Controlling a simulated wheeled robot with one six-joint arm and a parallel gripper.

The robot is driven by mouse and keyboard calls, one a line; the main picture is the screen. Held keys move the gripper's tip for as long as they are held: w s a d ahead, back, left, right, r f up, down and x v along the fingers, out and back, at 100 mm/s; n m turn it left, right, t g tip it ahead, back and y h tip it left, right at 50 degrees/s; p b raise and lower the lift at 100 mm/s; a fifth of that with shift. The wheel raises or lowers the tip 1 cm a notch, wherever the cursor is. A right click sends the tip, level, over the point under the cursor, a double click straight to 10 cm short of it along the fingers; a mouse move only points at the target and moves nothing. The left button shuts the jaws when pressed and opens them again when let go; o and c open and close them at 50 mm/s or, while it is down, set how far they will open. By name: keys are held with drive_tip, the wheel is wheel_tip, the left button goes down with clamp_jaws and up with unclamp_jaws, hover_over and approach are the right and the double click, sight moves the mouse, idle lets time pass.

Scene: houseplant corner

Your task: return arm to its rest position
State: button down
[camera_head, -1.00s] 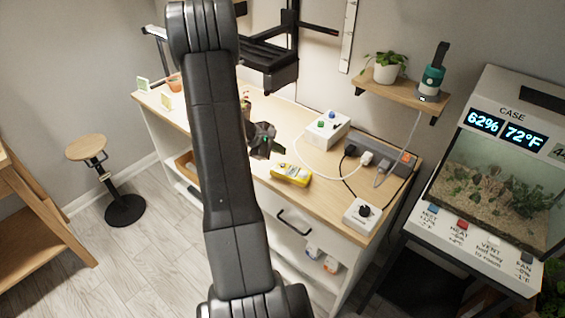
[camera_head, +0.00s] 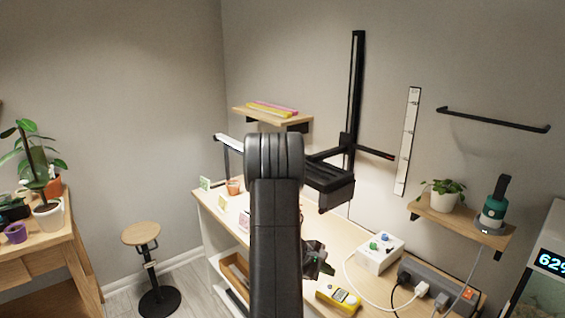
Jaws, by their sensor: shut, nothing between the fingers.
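My arm stands upright in the middle of the head view and hides part of the wooden-topped bench (camera_head: 345,237). My gripper (camera_head: 322,262) shows just right of the arm link, over the bench top. It looks shut and holds nothing. A yellow handheld meter (camera_head: 338,298) lies on the bench just below and right of my gripper. Part of the gripper is hidden behind my arm.
A white box with knobs (camera_head: 380,253) and a grey power strip (camera_head: 440,287) with cables sit right of the gripper. A black wall-mounted frame (camera_head: 330,180) stands behind the arm. A wall shelf (camera_head: 460,220) holds a potted plant (camera_head: 443,194). A stool (camera_head: 141,234) is left.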

drive_tip(key=p, duration=0.2)
drive_tip(key=shift+s+r+p, duration=0.1)
drive_tip(key=shift+r+p, duration=0.25)
wheel_tip(320, 180, up, 5)
drive_tip(key=shift+r+p, duration=0.15)
drive_tip(key=shift+p, duration=1.05)
wheel_tip(320, 180, down, 6)
drive_tip(key=b, duration=0.3)
drive_tip(key=shift+f+b, duration=0.2)
drive_tip(key=shift+b, duration=1.25)
drive_tip(key=shift+b, duration=0.8)
